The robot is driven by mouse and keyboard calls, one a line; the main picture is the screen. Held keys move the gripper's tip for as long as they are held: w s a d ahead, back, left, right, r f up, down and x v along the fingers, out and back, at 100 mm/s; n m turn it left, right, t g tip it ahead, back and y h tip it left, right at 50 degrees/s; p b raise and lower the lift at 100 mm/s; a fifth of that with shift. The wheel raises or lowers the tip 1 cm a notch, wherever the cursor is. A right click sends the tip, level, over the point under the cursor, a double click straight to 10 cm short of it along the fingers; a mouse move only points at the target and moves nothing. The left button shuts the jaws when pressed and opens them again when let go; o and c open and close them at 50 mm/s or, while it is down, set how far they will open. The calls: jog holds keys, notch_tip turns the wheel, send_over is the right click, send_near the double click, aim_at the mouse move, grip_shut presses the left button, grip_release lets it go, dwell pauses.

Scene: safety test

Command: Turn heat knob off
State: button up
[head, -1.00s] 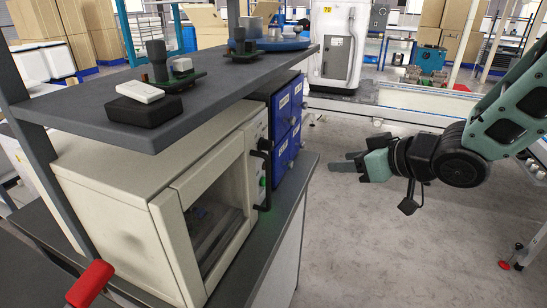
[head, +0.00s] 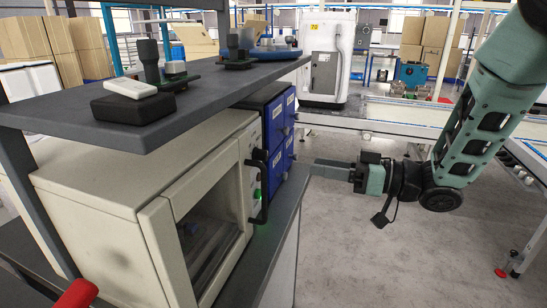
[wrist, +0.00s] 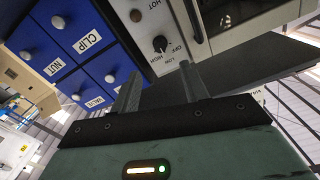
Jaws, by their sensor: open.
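The heat knob (wrist: 160,44) is a small black dial on the oven's pale control panel, with OFF, LOW and HIGH printed around it. A second dark knob (wrist: 136,15) sits near the word HOT. The beige oven (head: 110,190) stands on the bench at left in the head view; its control panel (head: 253,140) is seen edge-on there, so the dials are unclear. My gripper (head: 318,166) is to the right of the panel, pointing left. In the wrist view my gripper (wrist: 158,84) is open and empty, its fingers apart and short of the heat knob.
Blue labelled drawers (head: 277,135) stand beside the panel. The black oven door handle (head: 259,187) juts out near the dials. A dark shelf (head: 70,115) overhangs the oven, carrying small devices. Open floor (head: 350,240) lies right of the bench.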

aim_at(267, 157)
jog(key=p+x, duration=0.1)
jog(key=x, duration=1)
jog(key=shift+c, duration=0.4)
grip_shut()
